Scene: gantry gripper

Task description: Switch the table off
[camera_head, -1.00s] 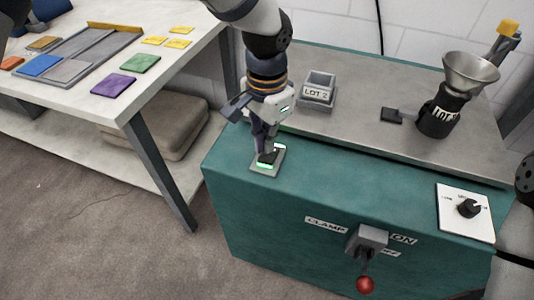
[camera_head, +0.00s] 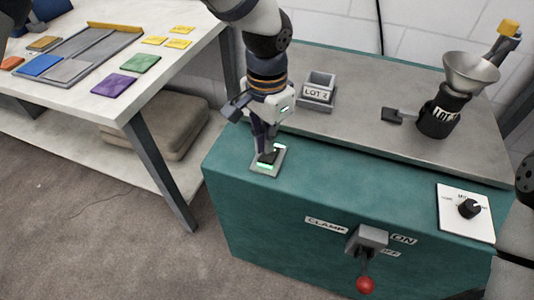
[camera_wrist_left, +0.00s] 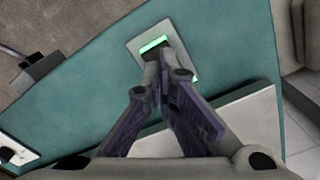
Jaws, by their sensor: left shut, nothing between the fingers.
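The table is a teal cabinet (camera_head: 240,195) with a grey top. A small grey switch plate (camera_head: 262,168) with a black rocker and green lit strips sits on its left front corner. My left gripper (camera_head: 267,154) is shut and empty, pointing down with its fingertips at the rocker, hiding part of it. In the left wrist view the shut fingertips (camera_wrist_left: 160,60) overlap the switch plate (camera_wrist_left: 136,44), and green glow shows on both sides of them. Whether they press the rocker I cannot tell. My right gripper is not in view.
A grey LOT 2 box (camera_head: 318,92) stands behind the left gripper. A funnel (camera_head: 470,72) on a black stand is at the back right. A dial plate (camera_head: 466,212) and a red-knobbed clamp lever (camera_head: 365,284) are at the right and front. A white table (camera_head: 105,110) stands left.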

